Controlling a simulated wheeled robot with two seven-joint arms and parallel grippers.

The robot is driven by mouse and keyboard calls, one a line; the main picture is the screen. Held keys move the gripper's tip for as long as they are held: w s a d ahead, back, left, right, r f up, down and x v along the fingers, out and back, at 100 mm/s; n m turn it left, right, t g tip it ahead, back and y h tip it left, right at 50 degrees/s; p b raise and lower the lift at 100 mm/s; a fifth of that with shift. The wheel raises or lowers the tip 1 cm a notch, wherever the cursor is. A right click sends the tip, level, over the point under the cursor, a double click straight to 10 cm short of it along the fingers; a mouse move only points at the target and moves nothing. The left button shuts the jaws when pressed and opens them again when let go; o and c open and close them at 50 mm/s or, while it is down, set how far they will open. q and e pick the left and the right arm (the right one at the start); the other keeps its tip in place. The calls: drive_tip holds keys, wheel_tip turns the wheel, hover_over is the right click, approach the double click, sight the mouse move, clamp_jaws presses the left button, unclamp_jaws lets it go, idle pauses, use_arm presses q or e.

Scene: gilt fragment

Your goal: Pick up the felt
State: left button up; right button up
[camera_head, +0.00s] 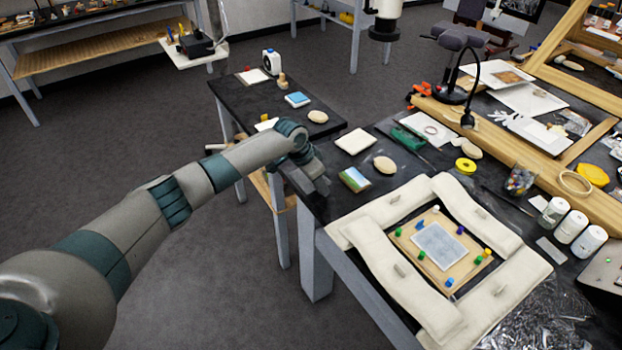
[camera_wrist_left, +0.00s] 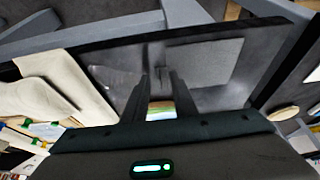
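A flat, dark grey square patch (camera_wrist_left: 210,60) lies on the black tabletop near its corner in the left wrist view; it looks like the felt, though its edges are faint. In the head view my gripper and wrist cover that corner. My left gripper (camera_head: 320,184) is low at the left corner of the workbench, pointing down. In the left wrist view its two fingers (camera_wrist_left: 161,82) are apart with nothing between them, just beside the grey patch. I cannot tell its height above the table. My right gripper is out of view.
A small painted card (camera_head: 354,179), an oval pale stone (camera_head: 385,165) and a cream square pad (camera_head: 355,141) lie close by on the workbench. Cream cushions (camera_head: 395,275) surround a wooden board (camera_head: 465,268). A smaller black table (camera_head: 330,127) stands behind the gripper.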

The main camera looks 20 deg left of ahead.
use_arm(q)
clamp_jaws()
drive_tip(key=shift+r, duration=0.15)
drive_tip(key=shift+r+b, duration=0.45)
drive_tip(key=shift+r, duration=0.1)
wheel_tip(320, 180, up, 2)
drive_tip(key=shift+r+b, duration=0.15)
drive_tip(key=shift+b, duration=0.5)
drive_tip(key=s+d+r+b, duration=0.2)
drive_tip(key=d+r, duration=0.5)
drive_tip(key=d, duration=0.4)
drive_tip(key=shift+d+r+b, duration=0.2)
drive_tip(key=shift+d+b, duration=0.05)
drive_tip(key=shift+b, duration=0.6)
drive_tip(key=shift+s, duration=0.1)
